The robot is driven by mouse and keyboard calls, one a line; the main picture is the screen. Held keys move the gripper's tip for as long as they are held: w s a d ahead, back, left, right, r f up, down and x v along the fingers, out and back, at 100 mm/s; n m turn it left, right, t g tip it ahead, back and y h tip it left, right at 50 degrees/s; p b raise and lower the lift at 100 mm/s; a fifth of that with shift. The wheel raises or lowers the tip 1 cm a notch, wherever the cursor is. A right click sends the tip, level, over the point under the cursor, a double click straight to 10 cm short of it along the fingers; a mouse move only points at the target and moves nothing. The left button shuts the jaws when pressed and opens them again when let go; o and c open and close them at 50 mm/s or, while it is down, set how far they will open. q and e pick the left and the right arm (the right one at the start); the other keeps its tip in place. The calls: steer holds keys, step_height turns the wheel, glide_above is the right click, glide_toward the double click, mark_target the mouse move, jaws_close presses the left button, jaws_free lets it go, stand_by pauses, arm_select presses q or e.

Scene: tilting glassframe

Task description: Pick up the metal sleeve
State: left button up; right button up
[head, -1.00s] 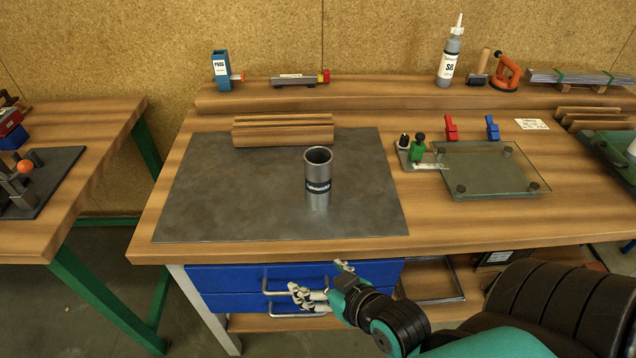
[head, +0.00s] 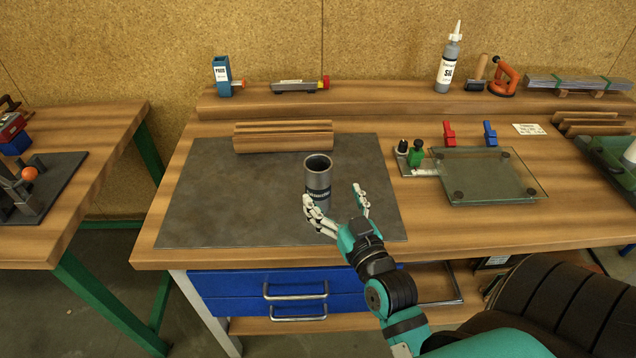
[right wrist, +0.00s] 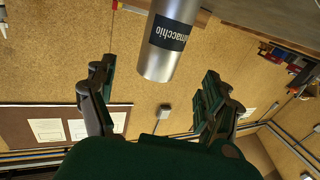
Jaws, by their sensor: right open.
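The metal sleeve (head: 318,177) is a grey, hollow cylinder with a dark label band. It stands upright on the dark grey mat (head: 240,205) on the wooden bench. My right gripper (head: 336,200) is open at the front of the sleeve, with its fingers spread and one finger overlapping the sleeve's lower part in the head view. In the right wrist view the sleeve (right wrist: 164,62) shows between and beyond the two open fingers (right wrist: 153,98), with nothing held. I cannot tell whether a finger touches it. My left gripper is not in view.
Wooden strips (head: 284,138) lie behind the sleeve at the mat's back edge. A bottle (head: 449,65) stands on the back shelf. The mat left of the sleeve is clear.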

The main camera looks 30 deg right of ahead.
mark_target(324, 183)
steer(key=w, duration=0.2)
steer(key=w+d+p, duration=0.1)
steer(key=w, duration=0.2)
steer(key=w+d, duration=0.1)
steer(key=w, duration=0.2)
steer(key=shift+w+f+p, duration=0.25)
steer(key=shift+p, duration=0.05)
steer(key=shift+s+a, duration=0.1)
steer(key=shift+c, duration=0.6)
steer(key=c, duration=1.1)
steer(key=shift+r, duration=0.1)
steer(key=shift+c, duration=0.6)
